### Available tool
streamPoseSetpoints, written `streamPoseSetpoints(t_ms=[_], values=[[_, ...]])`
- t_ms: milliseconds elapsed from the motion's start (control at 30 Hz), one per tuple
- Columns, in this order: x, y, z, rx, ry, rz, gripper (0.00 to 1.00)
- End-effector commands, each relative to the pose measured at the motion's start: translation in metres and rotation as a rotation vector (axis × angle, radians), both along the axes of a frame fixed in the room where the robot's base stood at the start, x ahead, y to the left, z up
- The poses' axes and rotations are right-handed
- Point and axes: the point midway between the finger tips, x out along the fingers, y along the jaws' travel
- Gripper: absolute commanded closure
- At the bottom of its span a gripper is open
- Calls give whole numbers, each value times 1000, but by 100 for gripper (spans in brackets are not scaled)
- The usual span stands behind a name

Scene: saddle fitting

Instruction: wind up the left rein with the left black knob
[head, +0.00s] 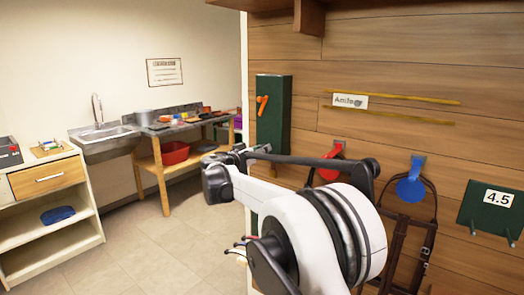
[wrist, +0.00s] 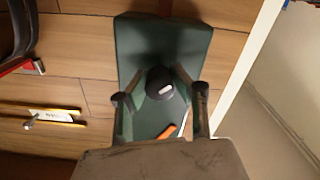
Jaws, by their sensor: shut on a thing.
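The black knob (wrist: 160,83) sits on the face of a dark green panel (wrist: 190,42) in the wrist view. My gripper (wrist: 160,76) has one finger on each side of the knob and is shut on it. The green panel (head: 273,125) also shows on the wood wall in the head view. There my arm covers the area below it, and I cannot make out the knob. I cannot pick out a left rein for certain in either view.
An orange piece (wrist: 167,132) lies close to my fingers on the panel. Red (head: 330,165) and blue (head: 410,180) holders with dark straps hang to the right. Yellow rods (head: 400,115) and a green "4.5" board (head: 490,212) are on the wall. The floor (head: 150,250) at left is clear.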

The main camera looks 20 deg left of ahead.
Motion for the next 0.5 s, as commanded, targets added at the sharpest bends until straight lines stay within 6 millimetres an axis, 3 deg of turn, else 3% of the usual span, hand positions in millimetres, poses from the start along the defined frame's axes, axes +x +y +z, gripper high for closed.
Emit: streamPoseSetpoints(t_ms=[500], values=[[-1, -1, -1, 457, -136, 0, 100]])
